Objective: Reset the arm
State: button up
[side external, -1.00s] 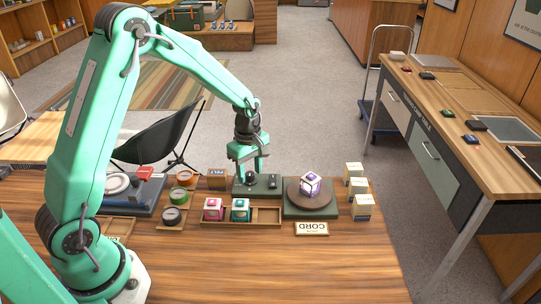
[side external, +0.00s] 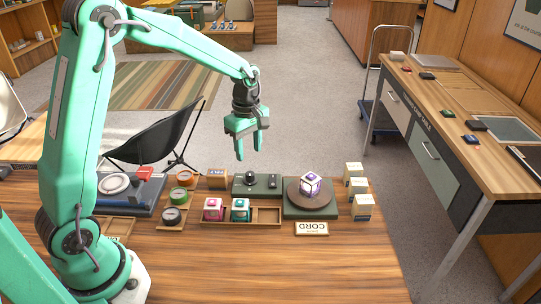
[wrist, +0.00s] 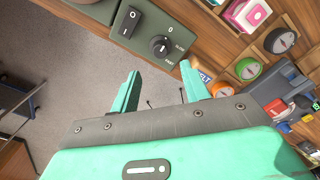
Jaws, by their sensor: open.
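My teal gripper (side external: 248,146) is open and empty. In the side external view it hangs in the air above the back edge of the wooden table (side external: 290,262), above the green control box (side external: 262,190) and apart from it. In the wrist view, the fingers of my gripper (wrist: 157,88) stand spread with nothing between them. The control box (wrist: 150,62) carries a black rocker switch (wrist: 128,22) and a round knob (wrist: 160,46).
A wooden tray (side external: 267,222) holds pink and teal cubes. The table's front is clear.

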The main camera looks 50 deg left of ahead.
jog(key=s+d+r+m+t, duration=0.2)
jog(key=s+d+r+m, duration=0.1)
jog(key=s+r+m, duration=0.55)
jog(key=s+d+r+m+t, duration=0.1)
jog(key=s+r+m, duration=0.1)
jog(key=s+m, duration=0.2)
jog(key=s+r+m+t, duration=0.2)
jog(key=s+m, duration=0.3)
jog(key=s, duration=0.4)
jog(key=shift+s+d+r+t, duration=0.25)
jog(key=shift+d+r+t, duration=0.05)
jog(key=shift+d+r, duration=0.15)
